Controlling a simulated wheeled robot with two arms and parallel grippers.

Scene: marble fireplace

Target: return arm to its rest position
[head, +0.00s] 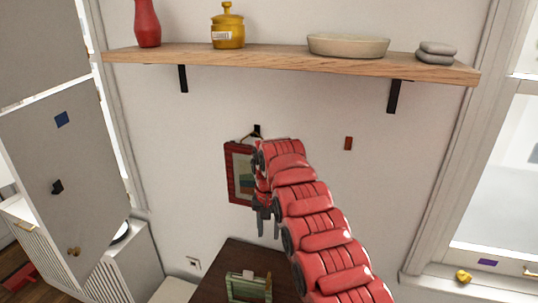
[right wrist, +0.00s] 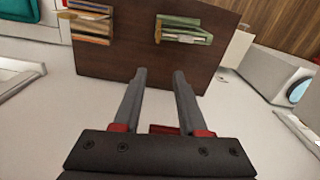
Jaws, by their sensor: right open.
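My right arm (head: 315,225) is red and segmented. It rises from the bottom right of the head view toward the wall. My right gripper (head: 267,222) hangs at its end, fingers pointing down, in front of a red-framed picture (head: 238,172) on the wall. The arm hides part of that picture. In the right wrist view the gripper's two grey fingers (right wrist: 154,92) stand apart with nothing between them. My left gripper is not in either view.
A wooden shelf (head: 290,62) above holds a red vase (head: 147,24), yellow jar (head: 228,30), bowl (head: 348,46) and grey stones (head: 436,53). Below, a dark brown table (head: 212,278) bears a green frame-like object (head: 247,287). A window sill (head: 430,284) lies right.

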